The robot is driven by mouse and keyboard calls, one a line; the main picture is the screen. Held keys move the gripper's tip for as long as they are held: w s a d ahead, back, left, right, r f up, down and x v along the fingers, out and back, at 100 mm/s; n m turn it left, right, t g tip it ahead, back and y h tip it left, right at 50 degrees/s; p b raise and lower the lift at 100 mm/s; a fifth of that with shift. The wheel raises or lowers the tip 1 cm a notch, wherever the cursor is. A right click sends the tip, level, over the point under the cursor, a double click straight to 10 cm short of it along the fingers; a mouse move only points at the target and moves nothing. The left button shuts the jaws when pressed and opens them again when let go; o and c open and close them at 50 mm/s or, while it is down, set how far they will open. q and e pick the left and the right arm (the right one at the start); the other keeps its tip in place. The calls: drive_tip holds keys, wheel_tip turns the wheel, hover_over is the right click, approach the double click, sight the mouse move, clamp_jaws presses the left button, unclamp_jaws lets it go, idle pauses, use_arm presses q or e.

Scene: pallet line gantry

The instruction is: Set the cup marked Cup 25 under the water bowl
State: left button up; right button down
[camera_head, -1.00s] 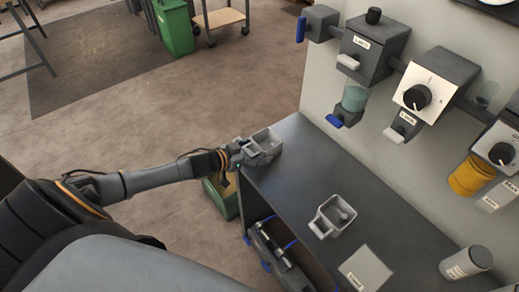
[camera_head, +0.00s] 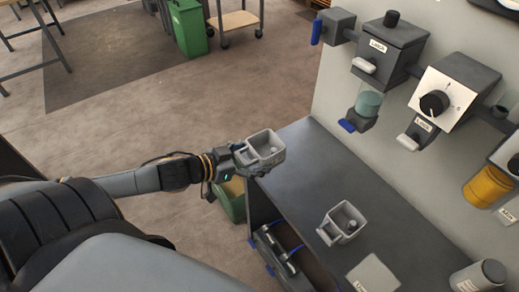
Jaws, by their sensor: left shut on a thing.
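My left gripper (camera_head: 238,160) is shut on a grey square cup (camera_head: 264,150) with a handle. It holds the cup over the far left edge of the dark bench, apparently above the surface. No mark on this cup can be read. A second grey cup (camera_head: 343,222), similar in shape, stands on the bench, also with no readable mark. A teal see-through bowl (camera_head: 368,104) hangs under a grey dispenser box on the wall, with a blue lever below it; I cannot tell if this is the water bowl. My right gripper is not in view.
The dark bench top (camera_head: 335,170) is clear between the held cup and the standing cup. A light grey plate (camera_head: 372,276) and a grey cylinder (camera_head: 478,277) are near its front. More dispensers (camera_head: 450,90) and a yellow container (camera_head: 487,187) are on the wall. A green bin (camera_head: 187,27) stands behind.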

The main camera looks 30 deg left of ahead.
sight(280, 151)
use_arm(q)
drive_tip(key=shift+s+d+r, duration=0.15)
drive_tip(key=shift+s+r, duration=0.1)
drive_tip(key=shift+s, duration=0.3)
drive_tip(key=shift+s+d+r, duration=0.15)
drive_tip(key=shift+s+r, duration=0.05)
drive_tip(key=shift+s, duration=0.3)
drive_tip(key=shift+w+d+r+n+y, duration=0.15)
drive_tip(key=shift+w+d+n+y, duration=0.15)
drive_tip(key=shift+d+y, duration=0.1)
drive_tip(key=d+r, duration=0.1)
drive_tip(key=w+d+r+n+y, duration=0.1)
drive_tip(key=w+d+r+n+t+y, duration=0.1)
drive_tip(key=shift+w+d, duration=0.1)
drive_tip(key=shift+d, duration=0.3)
drive_tip(key=d+r+n+y, duration=0.2)
drive_tip(key=d+r, duration=0.2)
drive_tip(key=r, duration=0.2)
drive_tip(key=shift+w+d, duration=0.35)
drive_tip(key=shift+a+y, duration=0.25)
drive_tip(key=shift+y, duration=0.05)
drive_tip(key=shift+f, duration=0.1)
